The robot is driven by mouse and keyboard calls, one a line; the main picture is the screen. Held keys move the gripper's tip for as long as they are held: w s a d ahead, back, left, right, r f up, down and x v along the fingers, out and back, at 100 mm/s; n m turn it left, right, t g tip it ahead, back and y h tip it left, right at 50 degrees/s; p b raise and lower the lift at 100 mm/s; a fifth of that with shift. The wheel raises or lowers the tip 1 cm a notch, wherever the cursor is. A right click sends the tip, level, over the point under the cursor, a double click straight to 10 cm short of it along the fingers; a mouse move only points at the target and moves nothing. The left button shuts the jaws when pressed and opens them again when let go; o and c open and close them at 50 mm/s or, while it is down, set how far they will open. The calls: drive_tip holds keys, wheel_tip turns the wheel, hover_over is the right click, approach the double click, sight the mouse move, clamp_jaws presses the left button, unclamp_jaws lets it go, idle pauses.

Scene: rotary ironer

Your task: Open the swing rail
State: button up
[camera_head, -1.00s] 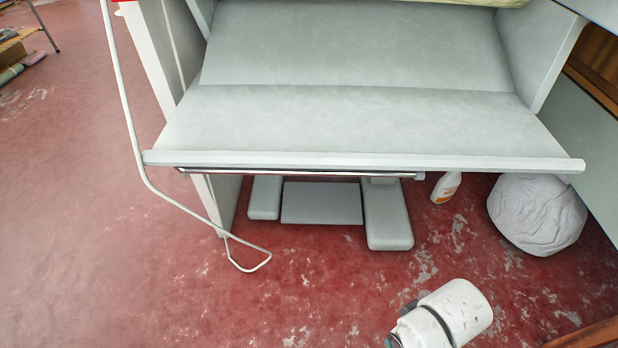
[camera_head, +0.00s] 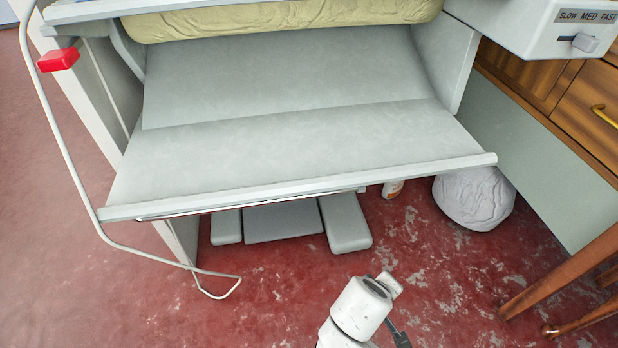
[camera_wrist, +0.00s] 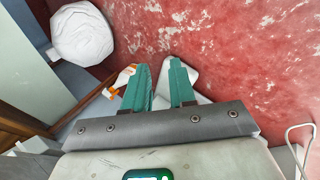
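The rail is a thin chrome bar (camera_head: 200,211) running along the underside of the front lip of the ironer's grey shelf (camera_head: 300,150) in the head view. It lies close against the lip, nearly parallel to it. My gripper (camera_wrist: 159,66) shows in the wrist view with two teal fingers apart and nothing clearly held between them. Grey pads show behind the fingers, on the floor side. In the head view only a white part of my arm shows at the bottom, below and in front of the shelf; the fingertips are not visible there. I cannot make out the rail in the wrist view.
Grey pedal pads (camera_head: 283,221) sit under the shelf, with a bottle (camera_head: 392,189) and a pale sack (camera_head: 473,199) to the right. Wooden legs (camera_head: 560,270) stand at right. Red floor in front is mostly free.

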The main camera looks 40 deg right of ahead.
drive_tip(key=w+a+r+n+t+h+p, duration=0.25)
drive_tip(key=w+r+h+p, duration=0.3)
drive_tip(key=r, duration=0.45)
drive_tip(key=w+a+r+n+t+h+p, duration=0.3)
drive_tip(key=w+a+r+n+t+p, duration=0.15)
drive_tip(key=w+a+r+t, duration=0.4)
drive_tip(key=shift+t, duration=0.3)
drive_tip(key=x, duration=0.2)
drive_tip(key=b+x, duration=0.1)
drive_tip(key=x, duration=0.2)
drive_tip(key=b+x, duration=0.1)
drive_tip(key=x, duration=0.2)
drive_tip(key=shift+w+r, duration=0.15)
drive_tip(key=shift+r, duration=0.2)
drive_tip(key=shift+c, duration=0.4)
clamp_jaws()
